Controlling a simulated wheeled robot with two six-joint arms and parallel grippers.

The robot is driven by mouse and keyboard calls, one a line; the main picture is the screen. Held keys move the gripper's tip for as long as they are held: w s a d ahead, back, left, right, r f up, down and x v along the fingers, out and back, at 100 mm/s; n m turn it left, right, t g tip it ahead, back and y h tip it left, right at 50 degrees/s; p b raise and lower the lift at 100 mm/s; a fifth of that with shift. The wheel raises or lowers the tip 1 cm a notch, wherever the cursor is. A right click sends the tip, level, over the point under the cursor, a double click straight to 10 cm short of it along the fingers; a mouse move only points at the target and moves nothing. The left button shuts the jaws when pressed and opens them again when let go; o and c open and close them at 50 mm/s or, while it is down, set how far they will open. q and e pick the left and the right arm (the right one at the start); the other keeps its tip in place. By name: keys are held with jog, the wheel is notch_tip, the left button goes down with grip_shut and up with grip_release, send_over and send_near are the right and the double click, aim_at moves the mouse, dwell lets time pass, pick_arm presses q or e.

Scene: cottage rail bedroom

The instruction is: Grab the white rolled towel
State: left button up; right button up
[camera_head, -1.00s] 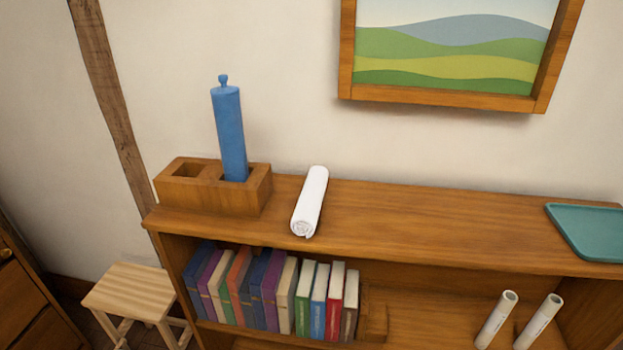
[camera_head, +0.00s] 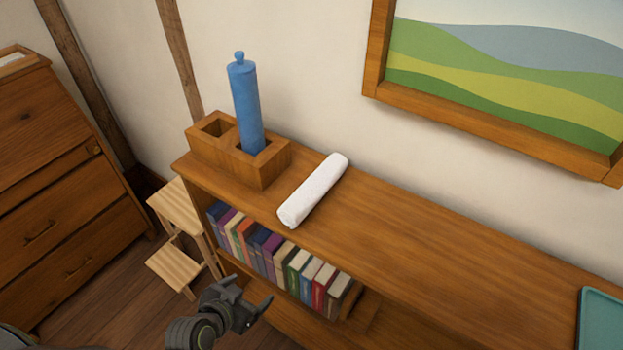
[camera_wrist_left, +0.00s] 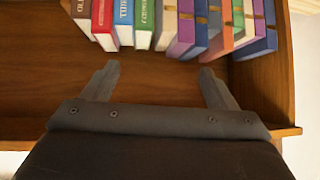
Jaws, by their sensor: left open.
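The white rolled towel (camera_head: 313,190) lies on the top of the wooden shelf unit, just right of the wooden holder with the blue bottle. My left gripper (camera_head: 256,303) is low in front of the shelf, below and to the left of the towel and apart from it. In the left wrist view the left gripper (camera_wrist_left: 156,75) is open and empty, with its two fingers apart and books beyond them. The towel does not show in the left wrist view. My right gripper is not in view.
A wooden holder (camera_head: 208,150) with a tall blue bottle (camera_head: 246,108) stands at the shelf top's left end. A teal tray (camera_head: 603,318) lies at the far right. Several books (camera_head: 296,266) fill the shelf below. The top (camera_head: 430,240) between towel and tray is clear.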

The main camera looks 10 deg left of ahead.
pick_arm(q)
notch_tip(320, 180, up, 20)
jog(key=d+m+t+h+p, duration=0.1)
jog(key=d+m+t+p, duration=0.2)
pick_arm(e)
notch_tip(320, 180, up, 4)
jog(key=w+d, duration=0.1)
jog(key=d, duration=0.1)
pick_arm(q)
jog(key=b, duration=0.8)
send_near(287, 215)
jog(key=a+x, duration=0.1)
jog(key=x, duration=0.1)
jog(key=shift+h, duration=0.4)
jog(key=x, duration=0.4)
jog(key=shift+w+d+f, duration=0.1)
jog(key=shift+w+d, duration=0.1)
jog(key=shift+w, duration=0.05)
jog(key=shift+p+x, duration=0.65)
jog(key=shift+x, duration=2.45)
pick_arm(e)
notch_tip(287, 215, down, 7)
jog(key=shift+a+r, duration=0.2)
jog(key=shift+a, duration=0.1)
pick_arm(q)
jog(key=shift+s+f, duration=0.1)
jog(key=shift+s, duration=0.05)
jog(key=c, duration=1.1)
